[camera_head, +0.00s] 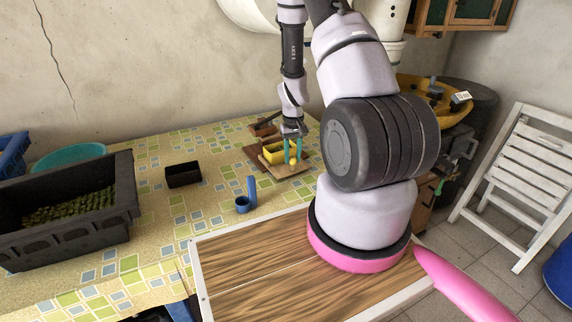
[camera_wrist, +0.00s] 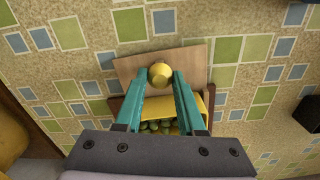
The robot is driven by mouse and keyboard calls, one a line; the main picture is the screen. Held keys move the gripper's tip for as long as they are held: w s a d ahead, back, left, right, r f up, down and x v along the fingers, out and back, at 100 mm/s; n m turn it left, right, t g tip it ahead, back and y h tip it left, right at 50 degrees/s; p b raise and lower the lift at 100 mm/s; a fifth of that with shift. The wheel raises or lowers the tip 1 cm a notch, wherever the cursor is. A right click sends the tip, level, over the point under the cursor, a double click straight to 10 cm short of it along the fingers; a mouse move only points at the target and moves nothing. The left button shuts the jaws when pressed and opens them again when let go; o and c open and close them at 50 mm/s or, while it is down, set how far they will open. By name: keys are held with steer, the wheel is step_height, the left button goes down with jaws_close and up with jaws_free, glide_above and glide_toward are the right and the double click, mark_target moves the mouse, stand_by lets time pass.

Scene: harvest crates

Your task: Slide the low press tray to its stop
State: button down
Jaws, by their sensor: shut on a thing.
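The low press tray is a light wooden board (camera_head: 292,171) carrying a yellow bin (camera_head: 272,154) and a yellow round knob (camera_head: 293,161) near its front edge. In the wrist view the board (camera_wrist: 128,68) lies on the tiled table, and green olives (camera_wrist: 158,127) show in the yellow bin (camera_wrist: 208,98). My gripper (camera_wrist: 160,77) points down with its teal fingers on both sides of the knob (camera_wrist: 160,72), shut on it. My gripper's palm hides the far part of the tray and its stop in the wrist view.
A brown wooden part (camera_head: 263,130) is behind the tray. Tiled surface in front of the tray is clear.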

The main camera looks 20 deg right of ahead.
steer(key=shift+w+a, duration=0.2)
steer(key=shift+w, duration=1.6)
steer(key=shift+w+a, duration=0.2)
steer(key=shift+w, duration=1.6)
steer(key=shift+c, duration=2.2)
jaws_free()
steer(key=s+a+r+m+t+y, duration=0.1)
steer(key=s+a+r+t, duration=0.2)
steer(key=r, duration=1.4)
steer(key=s+a+r, duration=0.4)
steer(key=s+r, duration=0.2)
steer(key=r, duration=1.1)
steer(key=s+a+r+t, duration=0.2)
steer(key=s+r, duration=0.3)
steer(key=s, duration=0.4)
steer(key=s+a+r+m+t+y, duration=0.1)
steer(key=s+a+r+t, duration=0.1)
steer(key=s+r, duration=0.4)
steer(key=s+a, duration=0.1)
steer(key=s, duration=0.3)
steer(key=shift+s+a+r, duration=0.2)
steer(key=shift+a, duration=0.1)
